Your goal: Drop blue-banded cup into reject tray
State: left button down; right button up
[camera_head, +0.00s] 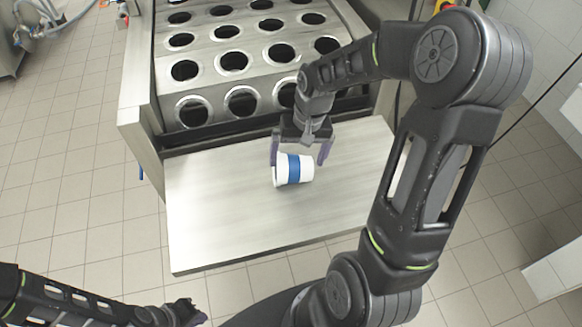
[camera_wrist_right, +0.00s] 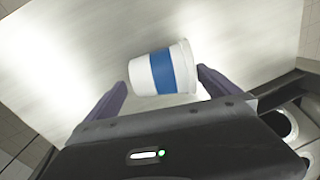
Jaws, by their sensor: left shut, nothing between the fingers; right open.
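The white cup with a blue band (camera_head: 293,169) lies on its side on the flat metal shelf in front of the machine. My right gripper (camera_head: 300,160) is open above the cup, with one finger at each side of it. In the right wrist view the cup (camera_wrist_right: 162,72) shows just beyond and between the fingertips of the right gripper (camera_wrist_right: 160,88); I cannot tell whether they touch it. My left gripper (camera_head: 190,312) is shut and empty at the bottom left, away from the shelf. I see no reject tray that I can make out.
The metal shelf (camera_head: 225,225) is otherwise bare. Behind it stands the machine's plate with rows of round holes (camera_head: 240,102). A raised metal side wall (camera_head: 140,125) borders it on the left. Tiled floor lies around the shelf.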

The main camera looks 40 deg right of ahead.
aim_at(293, 169)
jog(key=f, duration=0.3)
jog(key=a+f+p, duration=0.1)
jog(key=f, duration=0.1)
jog(key=shift+w, duration=0.35)
jog(key=shift+c, duration=0.4)
jog(key=c, duration=1.2)
jog(key=shift+r+b, duration=0.45)
jog(key=shift+r, duration=4.55)
